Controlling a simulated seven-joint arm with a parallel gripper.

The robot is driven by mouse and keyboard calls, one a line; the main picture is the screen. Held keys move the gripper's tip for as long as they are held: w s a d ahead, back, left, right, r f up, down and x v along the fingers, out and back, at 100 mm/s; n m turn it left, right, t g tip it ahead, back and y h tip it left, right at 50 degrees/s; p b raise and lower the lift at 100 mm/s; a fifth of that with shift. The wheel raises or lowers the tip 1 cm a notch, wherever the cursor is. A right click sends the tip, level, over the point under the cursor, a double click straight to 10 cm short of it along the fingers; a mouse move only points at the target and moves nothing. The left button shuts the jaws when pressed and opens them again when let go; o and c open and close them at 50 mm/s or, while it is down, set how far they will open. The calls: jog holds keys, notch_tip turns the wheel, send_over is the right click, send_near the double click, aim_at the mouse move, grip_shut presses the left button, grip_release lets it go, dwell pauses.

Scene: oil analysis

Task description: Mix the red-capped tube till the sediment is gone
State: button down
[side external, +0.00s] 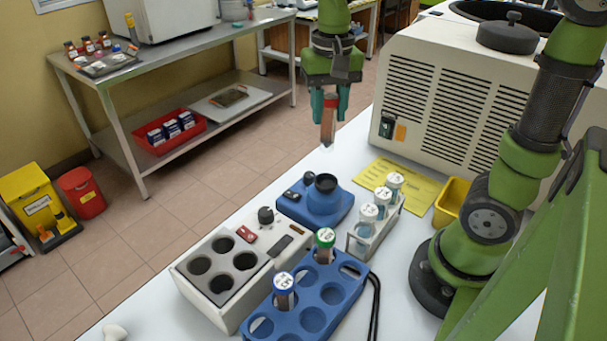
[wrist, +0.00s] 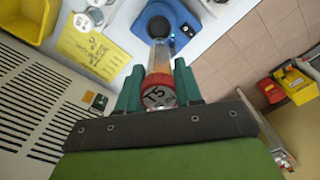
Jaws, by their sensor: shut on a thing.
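My gripper (side external: 329,103) is shut on the red-capped tube (side external: 328,122) and holds it upright in the air above the bench. In the wrist view the tube's red cap (wrist: 158,91), marked T5, sits between my teal fingers (wrist: 157,85). The tube body is clear with a brownish content; I cannot tell how much sediment is in it. The blue vortex mixer (side external: 325,199) with its dark round cup (side external: 326,183) stands on the bench below the tube, apart from it. The mixer also shows in the wrist view (wrist: 150,12).
A small rack of white-capped tubes (side external: 370,215), a white heating block (side external: 215,300), a yellow sheet (side external: 402,184) and a large vented machine (side external: 440,85) stand around the mixer.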

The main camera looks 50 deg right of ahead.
aim_at(327, 150)
jog(key=shift+s+n, duration=0.15)
jog(key=shift+n, duration=0.35)
jog(key=shift+f, duration=0.15)
jog(key=shift+a+f, duration=0.1)
jog(key=shift+f, duration=4.05)
jog(key=shift+f, duration=0.35)
jog(key=shift+r, duration=4.55)
